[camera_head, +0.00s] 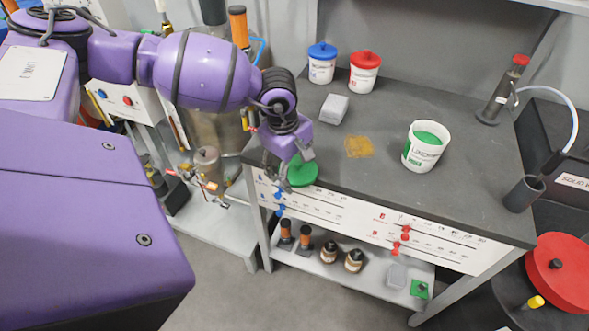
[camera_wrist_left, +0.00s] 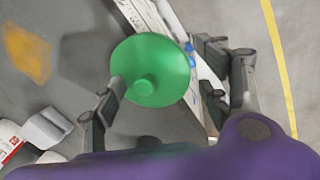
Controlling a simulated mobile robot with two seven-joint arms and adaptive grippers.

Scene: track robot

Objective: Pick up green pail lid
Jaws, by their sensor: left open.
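The green pail lid (camera_head: 302,172) lies at the front left edge of the dark tabletop. In the left wrist view the lid (camera_wrist_left: 150,68) shows as a round green disc with a small knob. My left gripper (camera_head: 291,172) is at the lid in the head view, partly covering it. In the wrist view its open fingers (camera_wrist_left: 160,88) stand apart on the two sides of the lid, and I see nothing gripped. A white pail (camera_head: 423,150) with green contents stands open on the table. My right gripper is not in view.
Pails with blue (camera_head: 322,62) and red (camera_head: 364,72) lids stand at the back. A grey box (camera_head: 332,109) and a yellow stain (camera_head: 358,147) are on the table (camera_head: 463,200). A lower shelf (camera_head: 325,268) holds bottles. A metal stand (camera_head: 503,92) is at the right.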

